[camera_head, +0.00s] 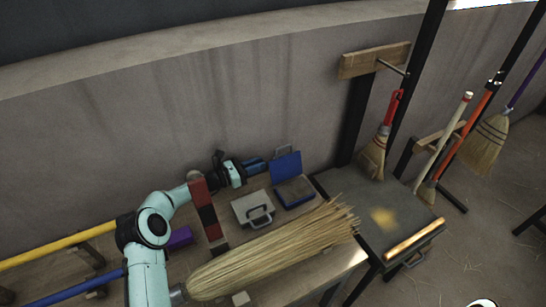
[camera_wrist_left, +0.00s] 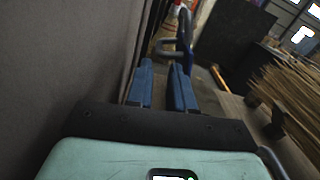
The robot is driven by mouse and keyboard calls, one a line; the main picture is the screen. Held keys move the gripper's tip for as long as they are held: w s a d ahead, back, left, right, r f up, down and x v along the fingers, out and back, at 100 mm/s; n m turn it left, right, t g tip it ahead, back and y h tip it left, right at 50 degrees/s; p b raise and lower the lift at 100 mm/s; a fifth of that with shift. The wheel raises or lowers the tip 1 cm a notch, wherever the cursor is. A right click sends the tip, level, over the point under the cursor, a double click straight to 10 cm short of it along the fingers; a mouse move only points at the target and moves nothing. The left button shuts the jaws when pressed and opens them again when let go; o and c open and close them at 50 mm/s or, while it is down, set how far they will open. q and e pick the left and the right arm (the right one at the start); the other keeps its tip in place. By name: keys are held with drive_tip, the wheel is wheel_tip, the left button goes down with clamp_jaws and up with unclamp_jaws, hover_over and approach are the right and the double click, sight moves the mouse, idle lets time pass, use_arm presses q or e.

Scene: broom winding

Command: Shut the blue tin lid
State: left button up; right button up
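The blue tin (camera_head: 295,192) stands on the bench by the wall with its blue lid (camera_head: 286,167) raised steeply behind it. A grey handle (camera_head: 283,149) sticks out from the lid. In the left wrist view the lid (camera_wrist_left: 186,32) shows nearly edge-on, beyond the fingertips. My left gripper (camera_head: 257,166) is just left of the raised lid. In the left wrist view its blue fingers (camera_wrist_left: 163,70) stand apart with nothing between them. I cannot tell whether a finger touches the lid. My right gripper is not in view.
A grey case with a handle (camera_head: 252,209) sits left of the tin. A large straw broom head (camera_head: 275,252) lies along the front. A red and black block (camera_head: 206,208) stands by my left arm. A dark table (camera_head: 350,213) is on the right; brooms hang beyond.

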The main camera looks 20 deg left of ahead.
sight(273, 158)
use_arm(q)
drive_tip(key=p+x, duration=0.1)
drive_tip(key=x, duration=0.5)
drive_tip(key=shift+w+d, duration=0.1)
drive_tip(key=shift+w, duration=0.15)
clamp_jaws()
idle(1.2)
